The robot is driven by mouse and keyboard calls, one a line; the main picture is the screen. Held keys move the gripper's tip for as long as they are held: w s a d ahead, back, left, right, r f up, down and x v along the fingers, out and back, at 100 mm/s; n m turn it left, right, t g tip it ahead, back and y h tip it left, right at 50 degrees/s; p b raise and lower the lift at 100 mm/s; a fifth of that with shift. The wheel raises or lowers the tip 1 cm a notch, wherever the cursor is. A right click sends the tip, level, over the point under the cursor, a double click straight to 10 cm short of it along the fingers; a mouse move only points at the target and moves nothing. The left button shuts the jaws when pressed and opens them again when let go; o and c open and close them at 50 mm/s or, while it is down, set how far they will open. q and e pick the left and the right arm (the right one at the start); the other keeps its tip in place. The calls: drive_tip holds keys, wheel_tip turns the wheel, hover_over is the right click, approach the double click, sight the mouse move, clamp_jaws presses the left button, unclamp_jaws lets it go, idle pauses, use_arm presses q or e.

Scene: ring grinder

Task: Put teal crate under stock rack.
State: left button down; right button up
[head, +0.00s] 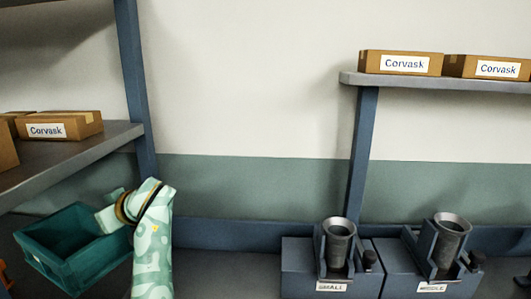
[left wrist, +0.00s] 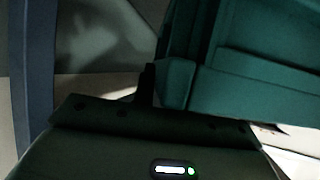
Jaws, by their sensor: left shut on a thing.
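The teal crate (head: 72,262) is at the lower left of the head view, tilted in the picture, its open top showing and its inside empty as far as I see. It fills the upper right of the left wrist view (left wrist: 255,85). My left gripper (head: 108,218) is shut on the crate's right side; the fingertips are mostly hidden. The stock rack has a grey shelf (head: 90,152) and a blue post (head: 134,80) at the left. The crate is lower in the picture than that shelf. I cannot tell whether it touches the surface below. My right gripper is not in view.
Corvask cartons (head: 75,125) stand on the left shelf. A higher shelf (head: 440,83) at the right bears more cartons (head: 400,62). Two blue machines with grey cups, the SMALL one (head: 300,265) and another (head: 405,268), stand at the lower right. The bench between crate and machines looks clear.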

use_arm(q)
drive_tip(key=shift+r+m+t, duration=0.4)
drive_tip(key=d+r+m+t, duration=0.1)
drive_tip(key=s+r+m+t+h, duration=0.1)
drive_tip(key=d+r+m+t+h, duration=0.1)
drive_tip(key=shift+s+d+r, duration=0.25)
drive_tip(key=shift+s+d, duration=0.1)
drive_tip(key=s+d+m+t+h, duration=0.3)
drive_tip(key=s+d+m+h, duration=0.6)
drive_tip(key=d, duration=0.4)
drive_tip(key=shift+s+f+t+h, duration=0.3)
drive_tip(key=shift+s+f+t, duration=0.1)
drive_tip(key=shift+s, duration=0.45)
